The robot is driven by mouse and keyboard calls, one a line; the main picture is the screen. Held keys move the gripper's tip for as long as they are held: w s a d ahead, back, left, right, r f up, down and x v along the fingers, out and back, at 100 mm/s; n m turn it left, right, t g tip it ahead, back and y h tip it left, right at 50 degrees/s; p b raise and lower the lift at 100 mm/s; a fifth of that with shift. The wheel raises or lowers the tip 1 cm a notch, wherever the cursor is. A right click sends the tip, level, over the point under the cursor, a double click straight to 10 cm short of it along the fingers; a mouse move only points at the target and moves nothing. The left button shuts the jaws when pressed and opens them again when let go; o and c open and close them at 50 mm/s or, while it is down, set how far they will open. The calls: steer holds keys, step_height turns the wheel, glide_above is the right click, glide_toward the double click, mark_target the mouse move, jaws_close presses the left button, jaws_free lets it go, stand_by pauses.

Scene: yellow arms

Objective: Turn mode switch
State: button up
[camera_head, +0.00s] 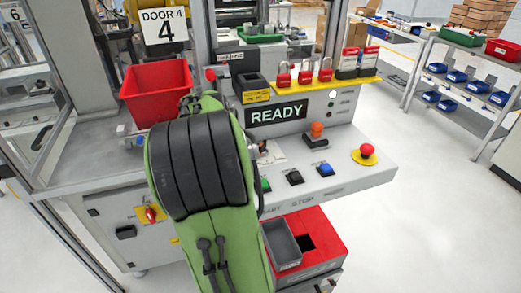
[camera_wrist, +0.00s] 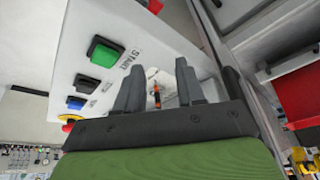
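An orange knob on a dark base (camera_head: 317,130) stands on the grey control panel (camera_head: 345,180), behind the blue button. I cannot read a label that names it as the mode switch. A red rotary handle on a yellow plate (camera_head: 150,214) is on the cabinet front at lower left. My gripper (camera_wrist: 158,68) is open, its two dark fingers apart over the panel. A small dark item with an orange part (camera_wrist: 156,97) shows between them on a pale sheet, apparently not gripped. In the head view my green arm hides most of the gripper.
Green (camera_head: 265,185), black (camera_head: 295,177) and blue (camera_head: 324,169) buttons line the panel front. A red emergency stop (camera_head: 366,152) is at its right. A red bin (camera_head: 157,93) stands left of my arm. Red padlocks (camera_head: 305,75) sit on a yellow shelf behind.

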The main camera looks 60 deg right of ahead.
mark_target(263, 143)
steer(key=d, duration=0.1)
steer(key=d+f, duration=0.1)
steer(key=s+d+m, duration=0.1)
steer(key=shift+s+d+f+g, duration=0.1)
steer(key=shift+d+f+g, duration=0.05)
steer(key=shift+f+g, duration=0.2)
steer(key=d+p, duration=0.1)
steer(key=d, duration=1)
steer(key=shift+d, duration=0.3)
steer(key=shift+d+f, duration=0.1)
steer(key=shift+f, duration=0.4)
jaws_close()
